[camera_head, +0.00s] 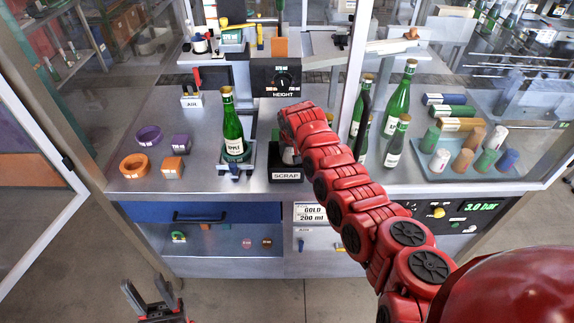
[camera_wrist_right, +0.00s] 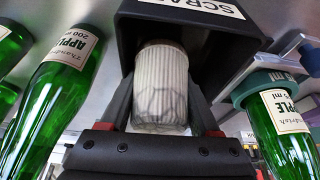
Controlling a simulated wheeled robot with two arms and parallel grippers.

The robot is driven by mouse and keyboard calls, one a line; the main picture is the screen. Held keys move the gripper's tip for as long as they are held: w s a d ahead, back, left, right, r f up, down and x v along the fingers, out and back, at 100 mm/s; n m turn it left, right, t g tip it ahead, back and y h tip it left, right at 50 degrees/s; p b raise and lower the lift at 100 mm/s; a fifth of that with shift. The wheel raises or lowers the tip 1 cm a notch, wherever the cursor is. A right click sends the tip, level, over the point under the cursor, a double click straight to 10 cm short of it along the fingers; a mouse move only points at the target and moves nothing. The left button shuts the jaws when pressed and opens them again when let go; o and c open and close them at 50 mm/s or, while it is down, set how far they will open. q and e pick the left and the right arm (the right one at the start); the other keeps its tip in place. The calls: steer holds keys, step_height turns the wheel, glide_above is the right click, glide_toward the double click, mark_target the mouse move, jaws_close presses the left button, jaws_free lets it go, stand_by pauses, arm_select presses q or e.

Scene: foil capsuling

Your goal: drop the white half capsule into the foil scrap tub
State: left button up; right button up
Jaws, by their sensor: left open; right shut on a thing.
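The white half capsule (camera_wrist_right: 161,75), ribbed and with grey crack-like lines on its lower part, is between the fingers of my right gripper (camera_wrist_right: 161,108). My right gripper is shut on it, at the mouth of the black scrap tub (camera_wrist_right: 232,40). In the head view the scrap tub (camera_head: 287,177) stands on the bench with its SCRAP label facing front; my right arm hides much of it. I cannot tell how deep in the tub the capsule is. My left gripper (camera_head: 147,292) is open and empty, low in front of the bench.
A green bottle (camera_head: 232,135) stands in a holder just left of the tub. More green bottles (camera_head: 397,100) stand to the right, near several coloured capsules (camera_head: 465,160). Orange and purple rings (camera_head: 137,165) lie at the left. A HEIGHT control box (camera_head: 283,80) stands behind.

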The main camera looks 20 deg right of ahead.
steer(key=o, duration=0.8)
steer(key=shift+w+a, duration=0.1)
steer(key=shift+o, duration=0.2)
steer(key=shift+d, duration=0.2)
